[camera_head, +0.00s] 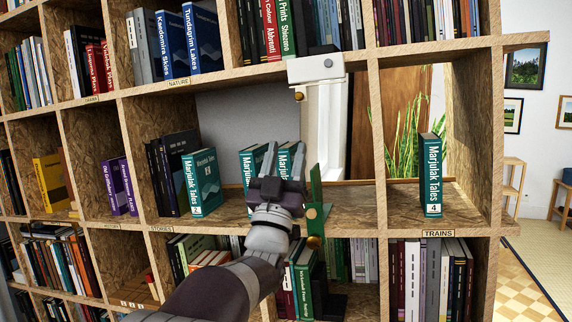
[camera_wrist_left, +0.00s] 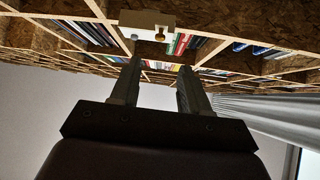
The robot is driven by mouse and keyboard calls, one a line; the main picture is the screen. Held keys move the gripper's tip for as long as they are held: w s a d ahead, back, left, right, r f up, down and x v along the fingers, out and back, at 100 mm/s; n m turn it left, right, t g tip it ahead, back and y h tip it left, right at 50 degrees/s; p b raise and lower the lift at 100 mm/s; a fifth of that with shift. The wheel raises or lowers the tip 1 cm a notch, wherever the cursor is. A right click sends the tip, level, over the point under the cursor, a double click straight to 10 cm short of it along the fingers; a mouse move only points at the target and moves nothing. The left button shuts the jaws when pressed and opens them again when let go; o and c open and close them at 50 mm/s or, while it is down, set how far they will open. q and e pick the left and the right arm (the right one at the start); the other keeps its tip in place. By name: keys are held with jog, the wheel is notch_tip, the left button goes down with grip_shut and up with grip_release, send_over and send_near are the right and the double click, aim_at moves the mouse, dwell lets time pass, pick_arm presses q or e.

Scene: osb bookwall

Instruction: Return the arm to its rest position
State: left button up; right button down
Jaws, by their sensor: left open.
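My left gripper (camera_head: 284,158) is open in the head view, in front of the middle shelf compartment. Its two fingers stand apart and point up and away. Teal "Marjulak Tales" books show behind and beside it: one (camera_head: 250,163) just left of the fingers and one (camera_head: 284,160) partly hidden by them. Nothing shows between the fingers in the left wrist view (camera_wrist_left: 155,85), where they point toward the shelves overhead. My right gripper is in neither view.
The wooden bookwall (camera_head: 340,200) fills most of the head view. A teal book (camera_head: 203,182) stands left and another (camera_head: 431,175) right. A green upright part (camera_head: 316,200) stands close right of my gripper. A white fitting (camera_head: 318,69) sits on the shelf edge above.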

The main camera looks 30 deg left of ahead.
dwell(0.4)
pick_arm(q)
jog(key=w+a+f+g+h, duration=0.15)
jog(key=f+g, duration=0.25)
jog(key=f, duration=0.4)
jog(key=w+f+g+y, duration=0.1)
jog(key=w+f+g, duration=0.25)
jog(key=f, duration=0.35)
jog(key=s+d+f+g+h, duration=0.15)
jog(key=f+g, duration=0.25)
jog(key=f, duration=0.4)
jog(key=s+d+f+g+h, duration=0.1)
jog(key=s+d+f+g, duration=0.15)
jog(key=f, duration=0.55)
jog(key=s+d+f+m+g+h, duration=0.2)
jog(key=s+d+f+g, duration=0.4)
jog(key=s+f, duration=0.4)
jog(key=s+d+f+m+g+h, duration=0.1)
jog(key=s+d+f+g+h, duration=0.1)
jog(key=s+d+f+g, duration=0.8)
jog(key=s+a+r+t+p, duration=0.1)
jog(key=a+r+t+p, duration=0.1)
jog(key=r+p, duration=0.7)
jog(key=s+a+r+t+p, duration=0.1)
jog(key=r+t+p, duration=0.1)
jog(key=r+p, duration=0.8)
notch_tip(320, 180, up, 3)
jog(key=shift+a+f, duration=0.1)
jog(key=shift+a, duration=0.25)
jog(key=shift+s, duration=0.1)
